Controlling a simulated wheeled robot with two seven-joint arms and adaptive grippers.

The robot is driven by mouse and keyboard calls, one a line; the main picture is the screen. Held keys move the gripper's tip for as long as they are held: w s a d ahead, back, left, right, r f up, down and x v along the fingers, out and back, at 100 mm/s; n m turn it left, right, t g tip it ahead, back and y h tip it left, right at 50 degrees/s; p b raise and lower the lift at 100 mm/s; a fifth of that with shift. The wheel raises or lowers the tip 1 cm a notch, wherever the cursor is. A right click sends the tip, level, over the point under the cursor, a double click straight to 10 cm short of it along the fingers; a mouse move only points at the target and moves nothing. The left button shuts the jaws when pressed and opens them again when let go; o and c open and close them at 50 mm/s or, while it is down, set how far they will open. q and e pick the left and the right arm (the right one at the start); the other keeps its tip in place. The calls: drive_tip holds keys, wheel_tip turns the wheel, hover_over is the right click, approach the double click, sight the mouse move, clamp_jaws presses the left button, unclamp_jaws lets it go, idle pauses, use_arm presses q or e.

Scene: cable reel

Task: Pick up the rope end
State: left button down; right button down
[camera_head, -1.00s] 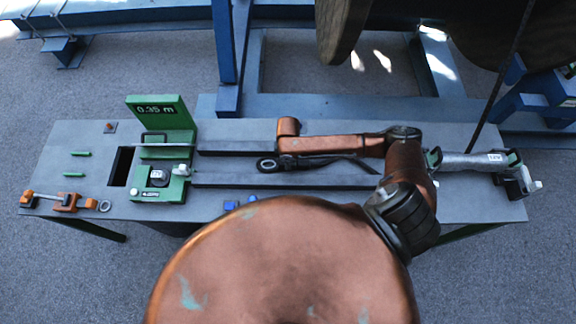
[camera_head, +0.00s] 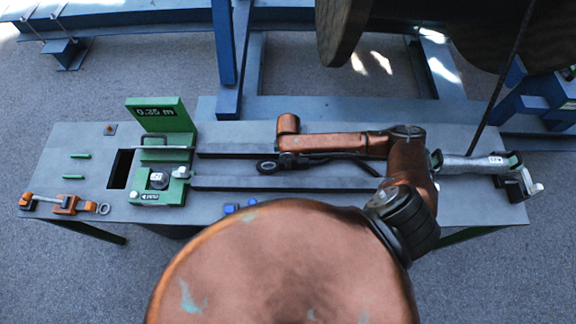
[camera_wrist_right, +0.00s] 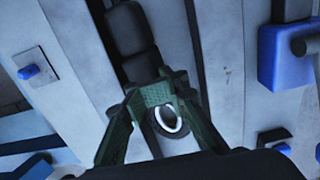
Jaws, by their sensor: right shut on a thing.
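The rope end is a black segmented piece with a pale ring (camera_head: 267,167), lying along the grey rails in the head view. In the right wrist view its black body (camera_wrist_right: 130,40) runs upward between the rails, and the ring shows at the green fingers. My right arm's forearm lies above the rails, and my right gripper (camera_head: 288,160) is mostly hidden below its end. In the wrist view my right gripper (camera_wrist_right: 156,92) is shut on the rope end just beside the ring. Whether the rope end is clear of the table cannot be told. My left gripper is not in view.
A green measuring station (camera_head: 158,185) marked 0.35 m stands left of the rails (camera_head: 230,182). An orange clamp (camera_head: 65,204) lies at the table's left edge. A silver tool (camera_head: 470,163) lies at the right. A dark strand (camera_head: 500,75) hangs from the reel (camera_head: 340,35).

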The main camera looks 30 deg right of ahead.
drive_tip(key=w+a+r, duration=0.2)
drive_tip(key=a+r, duration=0.3)
drive_tip(key=a, duration=0.1)
drive_tip(key=w+a+r+b, duration=0.1)
drive_tip(key=w+a+r, duration=0.2)
drive_tip(key=a+r, duration=0.2)
drive_tip(key=shift+w+a, duration=0.3)
drive_tip(key=shift+a, duration=0.65)
drive_tip(key=shift+r, duration=0.15)
drive_tip(key=c, duration=0.6)
unclamp_jaws()
drive_tip(key=shift+o, duration=0.2)
drive_tip(key=shift+r, duration=0.1)
wheel_tip(320, 180, up, 12)
